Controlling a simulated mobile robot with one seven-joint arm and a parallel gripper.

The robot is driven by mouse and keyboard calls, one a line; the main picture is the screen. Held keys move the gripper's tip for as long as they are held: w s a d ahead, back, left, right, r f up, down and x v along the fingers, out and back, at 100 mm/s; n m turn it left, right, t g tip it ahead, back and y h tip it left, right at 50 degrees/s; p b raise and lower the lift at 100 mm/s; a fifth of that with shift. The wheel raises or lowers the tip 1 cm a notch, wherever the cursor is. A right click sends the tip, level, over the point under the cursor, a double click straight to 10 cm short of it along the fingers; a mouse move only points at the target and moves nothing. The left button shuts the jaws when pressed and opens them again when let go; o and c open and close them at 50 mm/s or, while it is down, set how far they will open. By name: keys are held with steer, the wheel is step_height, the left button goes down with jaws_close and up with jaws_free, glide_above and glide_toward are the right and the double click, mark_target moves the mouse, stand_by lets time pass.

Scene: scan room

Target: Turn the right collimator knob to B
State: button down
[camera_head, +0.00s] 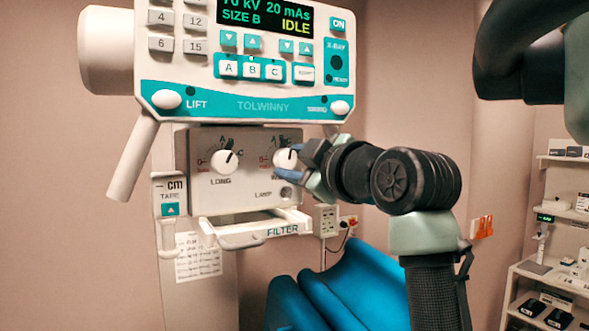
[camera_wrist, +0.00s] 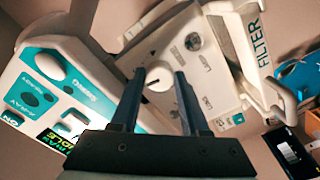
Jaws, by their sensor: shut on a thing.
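The right collimator knob (camera_head: 283,158) is a white round dial with a dark pointer mark on the grey collimator panel (camera_head: 250,192). Its mark points roughly upward in the head view; the exact letter is too small to read. My gripper (camera_head: 297,162) reaches in from the right and is shut on this knob, its blue fingers on either side. In the wrist view the knob (camera_wrist: 158,79) sits between the two fingertips (camera_wrist: 160,76). The left knob (camera_head: 224,161), marked LONG, is free, with its mark pointing up and right.
The control console (camera_head: 240,75) hangs just above the panel, its display reading SIZE B and IDLE. The LAMP button (camera_head: 287,192) is below the right knob. The FILTER rail (camera_head: 262,228) juts out underneath. A blue padded seat (camera_head: 345,290) is below, and shelves (camera_head: 565,220) stand at right.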

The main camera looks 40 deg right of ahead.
steer(key=shift+n, duration=0.5)
steer(key=shift+c, duration=2)
jaws_free()
steer(key=shift+a, duration=0.15)
